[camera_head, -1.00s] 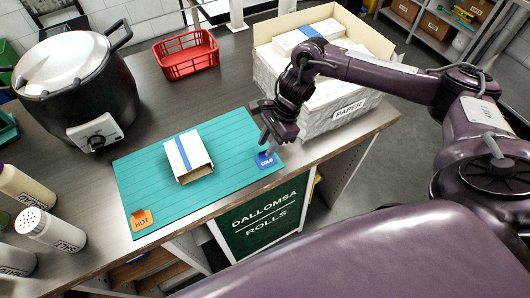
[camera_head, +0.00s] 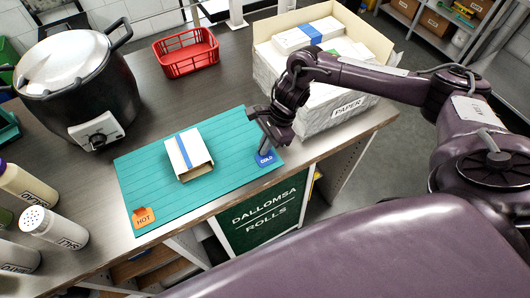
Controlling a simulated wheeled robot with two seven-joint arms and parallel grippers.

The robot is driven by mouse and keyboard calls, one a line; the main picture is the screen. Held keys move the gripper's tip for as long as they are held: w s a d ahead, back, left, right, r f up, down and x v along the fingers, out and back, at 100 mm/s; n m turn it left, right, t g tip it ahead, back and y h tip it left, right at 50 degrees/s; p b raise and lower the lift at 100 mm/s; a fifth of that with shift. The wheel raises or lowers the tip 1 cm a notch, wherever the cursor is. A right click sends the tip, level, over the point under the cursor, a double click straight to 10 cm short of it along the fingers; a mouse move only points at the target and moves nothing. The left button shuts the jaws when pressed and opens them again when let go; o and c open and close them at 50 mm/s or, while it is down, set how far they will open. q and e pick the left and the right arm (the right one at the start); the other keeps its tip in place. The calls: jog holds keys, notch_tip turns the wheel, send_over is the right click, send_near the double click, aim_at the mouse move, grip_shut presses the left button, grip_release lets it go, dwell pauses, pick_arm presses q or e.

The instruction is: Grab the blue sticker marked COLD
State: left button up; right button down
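The blue sticker marked COLD (camera_head: 265,158) is at the right front corner of the teal mat (camera_head: 215,205). My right gripper (camera_head: 265,145) points down right at the sticker, its fingertips at the sticker's upper edge. The fingers look close together, but I cannot tell whether they are shut or hold the sticker's edge. An orange sticker marked HOT (camera_head: 143,217) is at the mat's left front corner. My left gripper is not in view.
A white box with a blue stripe (camera_head: 198,160) lies on the mat. A black cooker (camera_head: 82,95) and shakers (camera_head: 52,228) stand left. A red basket (camera_head: 186,55) is behind. A PAPER box (camera_head: 335,118) stands close to my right gripper.

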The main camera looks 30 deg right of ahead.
jog(key=shift+r, duration=0.15)
jog(key=shift+w+r, duration=0.1)
jog(key=shift+r, duration=0.15)
notch_tip(320, 180, up, 19)
jog(key=shift+b, duration=0.45)
